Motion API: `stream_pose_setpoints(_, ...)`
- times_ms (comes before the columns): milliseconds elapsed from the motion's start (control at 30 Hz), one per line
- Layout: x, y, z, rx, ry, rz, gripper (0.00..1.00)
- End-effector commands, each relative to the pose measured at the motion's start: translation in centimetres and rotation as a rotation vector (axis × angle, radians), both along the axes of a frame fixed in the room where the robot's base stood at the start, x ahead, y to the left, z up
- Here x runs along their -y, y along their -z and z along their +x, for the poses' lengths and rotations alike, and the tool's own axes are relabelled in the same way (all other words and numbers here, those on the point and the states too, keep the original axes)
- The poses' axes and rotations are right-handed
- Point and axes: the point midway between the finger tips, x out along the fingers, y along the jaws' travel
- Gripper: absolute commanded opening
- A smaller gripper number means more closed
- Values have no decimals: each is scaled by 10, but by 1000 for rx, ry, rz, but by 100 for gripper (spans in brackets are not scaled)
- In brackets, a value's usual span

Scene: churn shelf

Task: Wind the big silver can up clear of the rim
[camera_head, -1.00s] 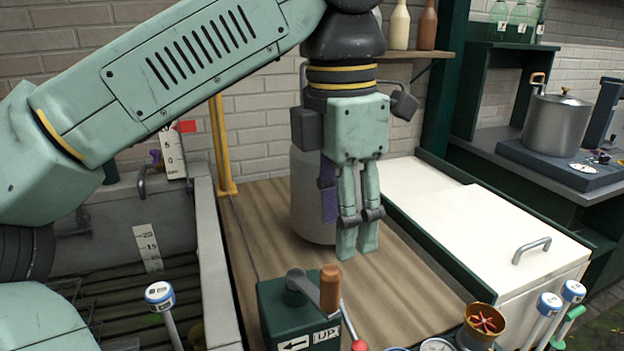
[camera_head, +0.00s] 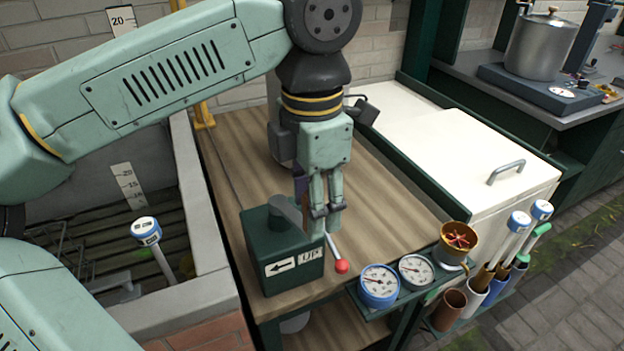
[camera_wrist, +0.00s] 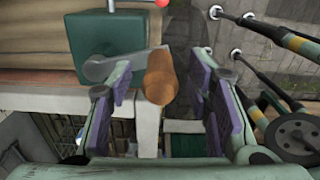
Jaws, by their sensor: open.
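A green winch box (camera_head: 282,252) marked with an arrow and "UP" stands at the table's front left corner. Its grey crank arm (camera_head: 287,208) ends in a wooden grip, mostly hidden by my fingers in the head view. My gripper (camera_head: 326,226) points down beside the box, open. In the wrist view the wooden grip (camera_wrist: 160,78) lies between the spread purple-padded fingers (camera_wrist: 163,98), with gaps visible on both sides. A big grey-silver can (camera_head: 273,92) stands behind my wrist, mostly hidden; only a strip shows.
A red-knobbed lever (camera_head: 341,266) stands beside the box. Gauges (camera_head: 379,283) and a brass cup (camera_head: 456,240) sit along the front edge. A sunken trough (camera_head: 125,265) lies left, a white chest (camera_head: 490,170) right. A lidded pot (camera_head: 540,45) stands farther back.

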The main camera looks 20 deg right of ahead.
Motion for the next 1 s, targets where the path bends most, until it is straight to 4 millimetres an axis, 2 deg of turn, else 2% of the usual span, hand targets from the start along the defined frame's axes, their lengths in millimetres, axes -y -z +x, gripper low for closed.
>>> stream_pose_setpoints(267, 0, 2, 0, 0, -1, -1, 46)
stream_pose_setpoints(900, 0, 2, 0, -1, 0, -1, 4)
stream_pose_setpoints(1000, 0, 2, 0, -1, 0, -1, 0)
